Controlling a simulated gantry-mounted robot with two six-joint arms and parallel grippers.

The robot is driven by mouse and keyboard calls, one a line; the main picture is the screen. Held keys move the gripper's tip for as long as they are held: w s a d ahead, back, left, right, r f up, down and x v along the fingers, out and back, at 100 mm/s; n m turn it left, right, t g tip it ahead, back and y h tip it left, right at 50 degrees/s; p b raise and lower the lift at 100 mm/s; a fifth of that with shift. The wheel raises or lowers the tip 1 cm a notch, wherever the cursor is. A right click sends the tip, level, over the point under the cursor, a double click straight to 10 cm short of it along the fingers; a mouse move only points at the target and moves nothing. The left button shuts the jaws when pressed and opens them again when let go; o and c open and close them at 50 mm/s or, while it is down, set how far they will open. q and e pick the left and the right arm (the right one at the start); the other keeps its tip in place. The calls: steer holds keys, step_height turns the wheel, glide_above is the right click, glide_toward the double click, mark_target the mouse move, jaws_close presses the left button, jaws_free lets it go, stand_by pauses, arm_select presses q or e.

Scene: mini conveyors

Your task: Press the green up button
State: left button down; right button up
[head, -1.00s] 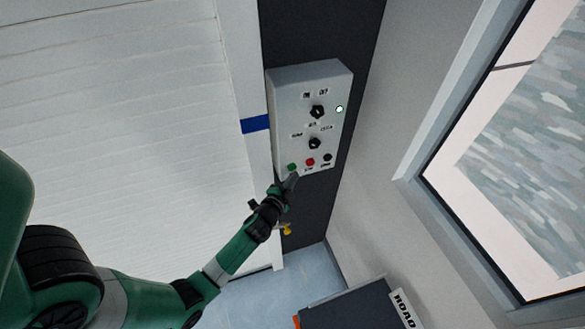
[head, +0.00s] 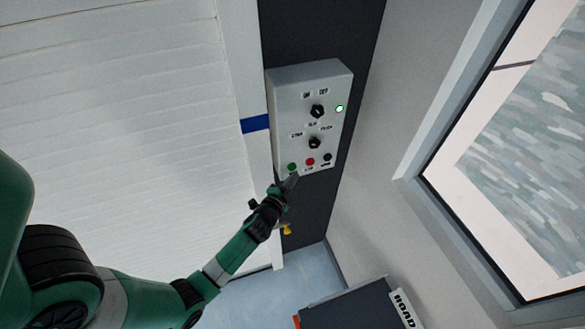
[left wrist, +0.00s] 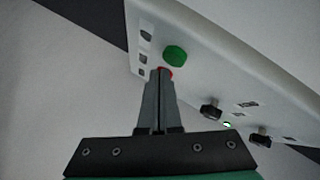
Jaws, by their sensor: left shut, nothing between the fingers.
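The green button (head: 292,167) is at the lower left of the grey control box (head: 290,110) on the dark wall strip. It shows large in the left wrist view (left wrist: 174,55), just beyond and right of my fingertips. A red button (head: 310,162) and a black button (head: 327,156) sit to its right in the head view. My left gripper (head: 292,181) is shut and empty, its tips just below the green button. It also shows in the left wrist view (left wrist: 160,74), partly covering the red button. I cannot tell whether the tips touch the box. My right gripper is not in view.
Two black knobs (head: 317,111) and a lit green lamp (head: 339,109) are higher on the box. A white slatted door (head: 130,110) stands to the left. A dark box-shaped object (head: 350,308) is below, and a window (head: 530,150) is on the right.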

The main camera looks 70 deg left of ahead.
arm_select(q)
steer(key=shift+a, duration=0.15)
stand_by(0.5)
steer(key=shift+a, duration=0.3)
